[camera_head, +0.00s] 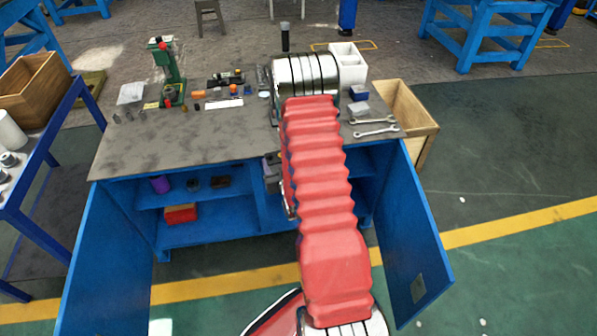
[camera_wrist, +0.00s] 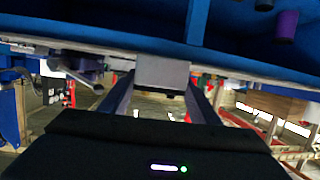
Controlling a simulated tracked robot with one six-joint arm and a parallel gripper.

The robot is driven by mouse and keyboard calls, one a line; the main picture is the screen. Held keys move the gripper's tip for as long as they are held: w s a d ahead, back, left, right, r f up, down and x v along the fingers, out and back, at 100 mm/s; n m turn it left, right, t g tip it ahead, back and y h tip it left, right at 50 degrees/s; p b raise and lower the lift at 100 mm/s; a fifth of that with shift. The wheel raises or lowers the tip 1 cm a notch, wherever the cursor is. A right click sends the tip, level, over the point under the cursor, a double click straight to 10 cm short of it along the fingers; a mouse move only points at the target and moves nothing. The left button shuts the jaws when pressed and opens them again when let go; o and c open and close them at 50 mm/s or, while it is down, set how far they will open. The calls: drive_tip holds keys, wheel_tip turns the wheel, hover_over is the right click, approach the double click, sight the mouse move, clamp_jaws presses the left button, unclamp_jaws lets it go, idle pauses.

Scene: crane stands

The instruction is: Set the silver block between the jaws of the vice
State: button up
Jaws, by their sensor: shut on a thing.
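In the wrist view my gripper (camera_wrist: 160,88) is shut on the silver block (camera_wrist: 163,72), a plain pale-grey block held at the fingertips. The block appears close to the bench's front edge; whether it touches anything is unclear. In the head view my red arm hides the gripper and the block. A dark grey part (camera_head: 271,173) shows at the bench's front edge, just left of my arm; I cannot tell whether it is the vice or my gripper. The vice jaws are not clearly visible in either view.
The grey workbench (camera_head: 190,142) has open blue doors (camera_head: 112,262) at its front. A green machine (camera_head: 168,75) and small tools stand on its left. A wooden crate (camera_head: 420,120) stands beyond.

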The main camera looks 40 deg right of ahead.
drive_tip(key=w+a+r+n+y, duration=0.1)
drive_tip(key=w+a+r+y, duration=0.1)
drive_tip(key=a+r, duration=0.5)
drive_tip(key=w+a+r+n+y, duration=0.1)
drive_tip(key=a+r+n+y, duration=0.1)
drive_tip(key=a+r, duration=0.5)
drive_tip(key=w+a+r+n+t+y, duration=0.1)
drive_tip(key=a+r, duration=0.6)
drive_tip(key=a, duration=0.9)
drive_tip(key=shift+w+a+r+n+y, duration=0.2)
drive_tip(key=shift+w+n+y, duration=0.25)
drive_tip(key=shift+w, duration=0.35)
drive_tip(key=shift+s+d, duration=0.1)
